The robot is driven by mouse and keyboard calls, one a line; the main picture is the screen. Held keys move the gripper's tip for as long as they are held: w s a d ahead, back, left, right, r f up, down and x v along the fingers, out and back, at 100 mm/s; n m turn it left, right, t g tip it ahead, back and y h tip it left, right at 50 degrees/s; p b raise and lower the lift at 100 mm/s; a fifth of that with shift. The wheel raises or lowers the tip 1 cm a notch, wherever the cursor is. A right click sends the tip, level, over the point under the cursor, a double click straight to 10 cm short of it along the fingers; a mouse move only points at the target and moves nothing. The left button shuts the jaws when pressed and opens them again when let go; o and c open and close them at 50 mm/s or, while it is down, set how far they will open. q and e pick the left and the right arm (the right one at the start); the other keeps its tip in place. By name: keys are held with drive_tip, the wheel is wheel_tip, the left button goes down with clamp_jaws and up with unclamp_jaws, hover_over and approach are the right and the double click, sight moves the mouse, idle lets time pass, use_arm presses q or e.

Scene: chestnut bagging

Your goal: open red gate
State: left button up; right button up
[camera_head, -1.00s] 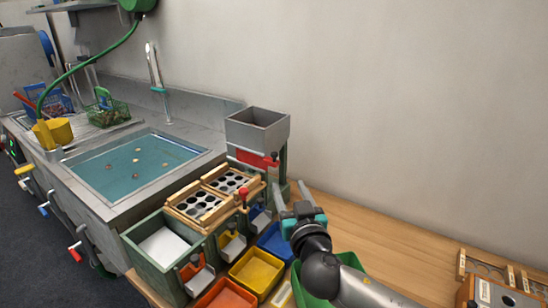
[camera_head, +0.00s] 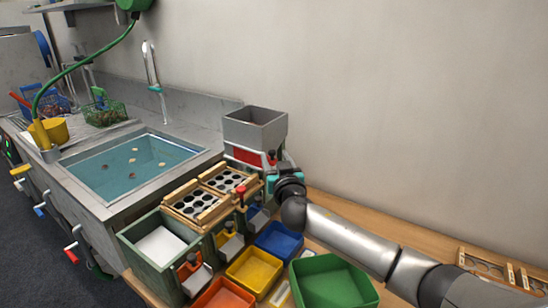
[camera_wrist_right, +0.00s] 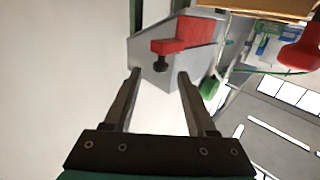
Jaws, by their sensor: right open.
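The red gate (camera_head: 247,155) is a red plate under the grey hopper (camera_head: 254,128) in the head view. In the right wrist view the red gate (camera_wrist_right: 188,34) shows upside down with a short dark knob (camera_wrist_right: 161,62) on it. My right gripper (camera_head: 272,163) is at the gate's right end in the head view, and partly hides that end. In the right wrist view my right gripper (camera_wrist_right: 160,75) is open, with the knob seen between its fingertips; I cannot tell whether they touch it. My left gripper is not in view.
Wooden trays with round holes (camera_head: 196,202) stand left of the hopper. Blue (camera_head: 279,240), yellow (camera_head: 253,271) and green (camera_head: 333,283) bins lie below. A water-filled sink (camera_head: 133,165) is at the left. The wooden table to the right is mostly clear.

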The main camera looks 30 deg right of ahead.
drive_tip(key=shift+x, duration=0.8)
drive_tip(key=shift+c, duration=0.3)
clamp_jaws()
idle(0.8)
